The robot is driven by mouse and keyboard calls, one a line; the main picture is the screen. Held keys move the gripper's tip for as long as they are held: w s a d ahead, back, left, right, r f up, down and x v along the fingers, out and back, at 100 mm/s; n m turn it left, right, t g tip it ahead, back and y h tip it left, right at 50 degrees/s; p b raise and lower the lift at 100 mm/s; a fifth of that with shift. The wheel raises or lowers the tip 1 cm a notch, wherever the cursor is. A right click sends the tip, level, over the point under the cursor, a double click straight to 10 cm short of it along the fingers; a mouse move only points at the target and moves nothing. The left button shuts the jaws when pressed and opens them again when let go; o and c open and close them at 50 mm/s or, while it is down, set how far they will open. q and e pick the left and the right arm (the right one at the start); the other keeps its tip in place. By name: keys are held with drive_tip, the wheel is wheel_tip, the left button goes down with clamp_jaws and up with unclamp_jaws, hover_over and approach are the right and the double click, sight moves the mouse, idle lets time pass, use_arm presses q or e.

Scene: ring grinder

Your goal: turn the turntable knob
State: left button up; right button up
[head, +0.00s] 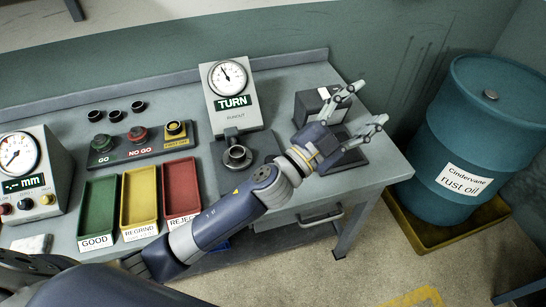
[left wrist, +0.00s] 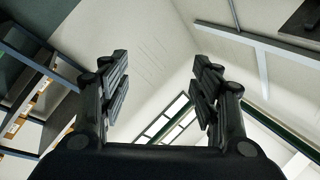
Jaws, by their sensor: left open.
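The runout gauge (head: 232,95), with a round dial and a dark plate reading TURN, stands at the back middle of the bench. In front of its post is a round dark turntable part (head: 237,156) with a ring-like shape on it; I cannot tell a separate knob. My left gripper (head: 362,108) is open and empty, above the right end of the bench, to the right of the gauge and apart from it. My right gripper is not in view.
Green, yellow and red trays (head: 139,201) lie at the front left. A GO/NO GO block (head: 139,147) and three loose rings (head: 116,116) lie behind them. A display gauge (head: 35,175) stands at far left. A dark device (head: 310,107) is behind my left gripper. A blue drum (head: 487,125) stands right.

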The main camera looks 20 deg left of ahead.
use_arm(q)
drive_tip(key=s+d+r+m+g+h, duration=0.1)
drive_tip(key=s+d+m+g+h, duration=0.3)
drive_tip(key=d+m+g+h, duration=0.55)
drive_tip(key=m+g+y, duration=0.8)
drive_tip(key=y, duration=1.4)
hover_over(272, 158)
wheel_tip(272, 158, down, 16)
drive_tip(key=f+p, duration=0.1)
drive_tip(key=f, duration=0.2)
drive_tip(key=f+p, duration=0.1)
drive_tip(key=f, duration=0.2)
drive_tip(key=f+p, duration=0.1)
drive_tip(key=f, duration=0.2)
drive_tip(key=shift+s+d+f+p, duration=0.15)
drive_tip(key=shift+s+f+p, duration=0.1)
drive_tip(key=shift+s+p, duration=0.05)
drive_tip(key=shift+f, duration=0.65)
